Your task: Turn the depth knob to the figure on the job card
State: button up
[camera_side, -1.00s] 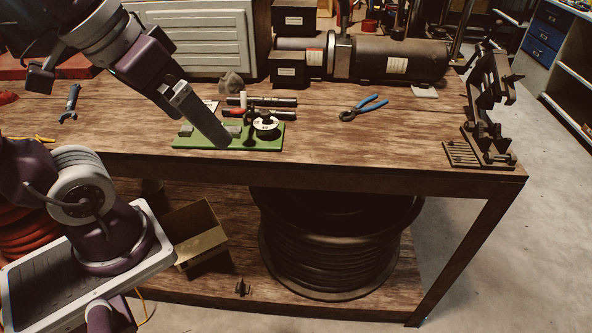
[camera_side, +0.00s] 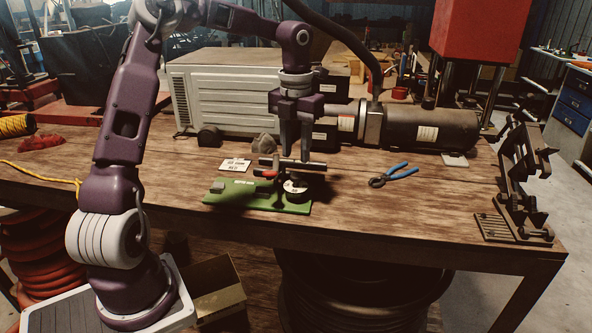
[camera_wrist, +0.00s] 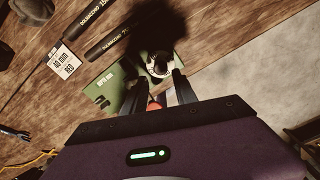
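The depth knob (camera_side: 296,187) is a pale round dial with a dark middle, on the right part of a green board (camera_side: 222,198) on the bench. It also shows in the wrist view (camera_wrist: 159,66), beyond my fingertips; its figures are too small to read. The job card (camera_side: 236,165) is a white card lying behind the board. In the wrist view the card (camera_wrist: 64,61) bears a figure in mm and a word like RED; the figure is not clear. My gripper (camera_side: 296,153) points down above the knob area.
Dark rods or hoses (camera_wrist: 120,35) with white lettering lie behind the board, close to my fingers. Blue-handled pliers (camera_side: 393,176) lie to the right. A black stand (camera_side: 519,185) is at the bench's right end. Bare bench lies between.

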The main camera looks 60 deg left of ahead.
aim_at(296, 175)
notch_tip(296, 175, down, 6)
jog(key=shift+r, duration=0.1)
grip_shut()
